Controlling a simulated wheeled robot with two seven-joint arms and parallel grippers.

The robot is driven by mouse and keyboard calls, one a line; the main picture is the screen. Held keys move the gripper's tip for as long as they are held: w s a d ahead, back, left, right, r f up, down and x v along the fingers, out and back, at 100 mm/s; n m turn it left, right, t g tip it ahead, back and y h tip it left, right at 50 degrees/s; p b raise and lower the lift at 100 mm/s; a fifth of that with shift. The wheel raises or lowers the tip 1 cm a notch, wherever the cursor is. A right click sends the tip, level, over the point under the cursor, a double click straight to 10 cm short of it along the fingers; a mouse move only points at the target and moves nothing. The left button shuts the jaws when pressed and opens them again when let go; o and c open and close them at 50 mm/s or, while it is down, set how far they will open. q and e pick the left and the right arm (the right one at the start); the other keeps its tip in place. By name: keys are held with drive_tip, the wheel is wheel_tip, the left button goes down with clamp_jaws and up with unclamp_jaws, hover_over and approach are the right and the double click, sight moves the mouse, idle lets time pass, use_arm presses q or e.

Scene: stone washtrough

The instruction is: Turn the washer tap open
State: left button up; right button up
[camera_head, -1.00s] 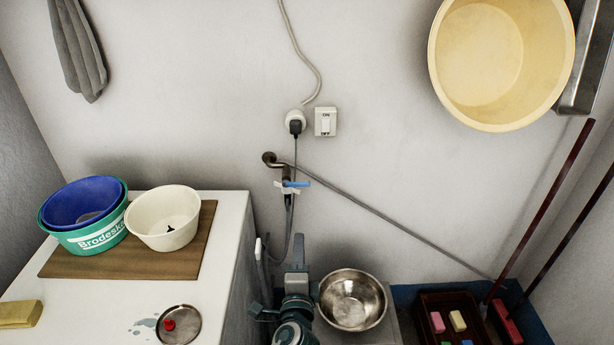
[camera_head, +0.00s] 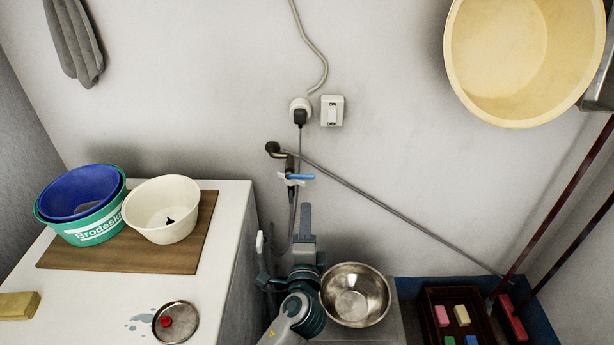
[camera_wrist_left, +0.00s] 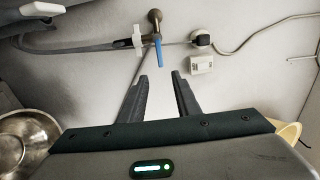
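The washer tap sits on a short bronze pipe elbow (camera_head: 274,150) on the back wall. Its blue lever handle (camera_head: 301,177) sticks out to the right in the head view, above a white hose connector (camera_head: 291,183). My left gripper (camera_head: 305,210) is below the tap, pointing up toward it. In the left wrist view its two dark fingers (camera_wrist_left: 160,78) are spread with nothing between them. The blue handle (camera_wrist_left: 158,50) shows just beyond the fingertips, roughly in line with the gap and apart from them. My right gripper is not in view.
A plug and socket (camera_head: 300,113) and a switch (camera_head: 332,111) are above the tap. A grey hose (camera_head: 390,215) slants down right. The white washer top (camera_head: 75,300) with basins stands left. A steel bowl (camera_head: 355,294) lies right of my arm; a yellow basin (camera_head: 520,60) hangs upper right.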

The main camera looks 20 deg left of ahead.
sight(307, 178)
use_arm(q)
drive_tip(key=p+x, duration=0.3)
drive_tip(key=x, duration=1.3)
drive_tip(key=shift+w+a+f, duration=0.1)
drive_tip(key=shift+w+a, duration=0.05)
drive_tip(key=shift+w, duration=0.1)
drive_tip(key=shift+c, duration=0.3)
clamp_jaws()
